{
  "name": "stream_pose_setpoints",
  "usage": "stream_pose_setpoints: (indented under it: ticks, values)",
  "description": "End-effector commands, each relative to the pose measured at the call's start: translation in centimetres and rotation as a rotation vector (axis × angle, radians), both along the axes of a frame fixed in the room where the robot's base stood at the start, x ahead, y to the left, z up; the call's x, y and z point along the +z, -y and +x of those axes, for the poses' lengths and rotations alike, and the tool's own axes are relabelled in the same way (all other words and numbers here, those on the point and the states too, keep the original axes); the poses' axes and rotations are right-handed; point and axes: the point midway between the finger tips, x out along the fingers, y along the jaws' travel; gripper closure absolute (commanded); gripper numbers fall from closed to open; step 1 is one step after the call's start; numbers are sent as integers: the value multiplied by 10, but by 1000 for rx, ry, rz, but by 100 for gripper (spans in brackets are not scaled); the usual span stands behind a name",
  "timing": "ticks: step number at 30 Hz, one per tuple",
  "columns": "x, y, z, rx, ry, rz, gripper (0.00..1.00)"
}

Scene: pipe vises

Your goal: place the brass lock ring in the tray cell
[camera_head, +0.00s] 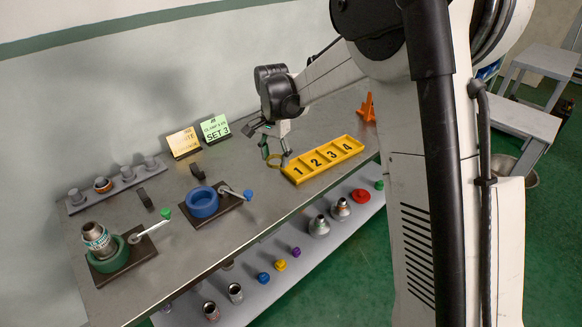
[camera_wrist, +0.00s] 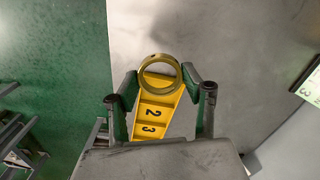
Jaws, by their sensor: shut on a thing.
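The brass lock ring (camera_wrist: 142,75) is held between the fingertips of my gripper (camera_wrist: 160,80) in the wrist view. It overlaps the end of the yellow tray (camera_wrist: 158,127) at cell 1, whose number is hidden there; 2 and 3 show. In the head view the ring (camera_head: 267,158) hangs from my gripper (camera_head: 276,148), just left of the cell 1 end of the tray (camera_head: 325,173). The tray has cells numbered 1 to 4 and I see no ring in them. The exact height of the ring over the bench or tray cannot be told.
A blue vise (camera_head: 203,203) and a green vise holding a pipe fitting (camera_head: 97,239) stand left on the bench. Two sign cards (camera_head: 215,129) stand behind. An orange stand (camera_head: 367,108) is beyond the tray. A lower shelf (camera_head: 300,262) carries fittings and caps.

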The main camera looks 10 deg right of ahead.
Motion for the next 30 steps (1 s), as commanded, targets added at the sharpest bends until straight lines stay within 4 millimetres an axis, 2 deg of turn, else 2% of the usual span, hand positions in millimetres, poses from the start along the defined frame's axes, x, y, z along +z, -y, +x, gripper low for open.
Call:
stream_pose_setpoints:
  ticks: [9,15,23,30]
  values:
    - [-37,49,39,-3,0,0,88]
    - [-57,75,59,0,0,0,88]
    - [-69,85,67,1,0,0,88]
    - [-98,84,67,2,0,0,88]
